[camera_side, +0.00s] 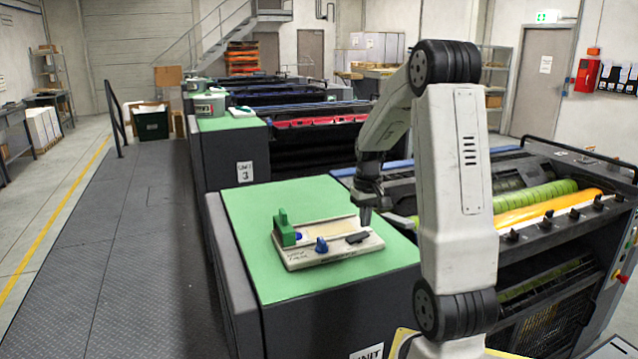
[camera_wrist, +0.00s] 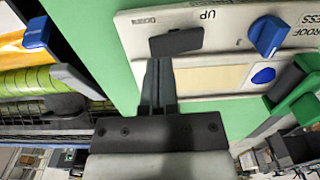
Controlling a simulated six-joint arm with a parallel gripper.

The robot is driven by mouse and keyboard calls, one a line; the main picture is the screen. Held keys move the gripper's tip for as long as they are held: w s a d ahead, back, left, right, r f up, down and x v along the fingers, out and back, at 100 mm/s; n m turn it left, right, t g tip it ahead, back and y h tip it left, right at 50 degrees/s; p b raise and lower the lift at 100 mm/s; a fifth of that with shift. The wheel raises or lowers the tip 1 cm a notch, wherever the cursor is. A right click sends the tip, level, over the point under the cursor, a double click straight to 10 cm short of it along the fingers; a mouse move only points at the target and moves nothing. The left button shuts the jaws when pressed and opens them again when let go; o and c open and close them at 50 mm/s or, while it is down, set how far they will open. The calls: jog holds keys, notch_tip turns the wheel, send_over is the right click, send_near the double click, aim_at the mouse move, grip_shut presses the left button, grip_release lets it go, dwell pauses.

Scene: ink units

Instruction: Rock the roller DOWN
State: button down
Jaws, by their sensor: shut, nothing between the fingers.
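A cream control panel (camera_side: 322,258) lies on the green top of the near unit. On it is a black rocker switch (camera_side: 357,237), which also shows in the wrist view (camera_wrist: 176,41). The word UP (camera_wrist: 207,15) is printed near one end of the rocker, with a small unreadable label near the other end. My gripper (camera_side: 366,221) points down close to the rocker. In the wrist view its fingers (camera_wrist: 157,63) are together, with their tips beside the rocker's lower left part. I cannot tell whether they touch it.
The panel also bears a blue knob (camera_wrist: 268,36), a pale strip with a blue oval (camera_wrist: 263,76), and a green upright part (camera_side: 284,229) at its left. The green top (camera_side: 262,205) is otherwise clear. Another unit marked 3 (camera_side: 245,172) stands behind.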

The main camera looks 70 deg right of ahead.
aim_at(364, 233)
jog(key=shift+f, duration=1.25)
dwell(1.1)
jog(key=shift+r, duration=3.5)
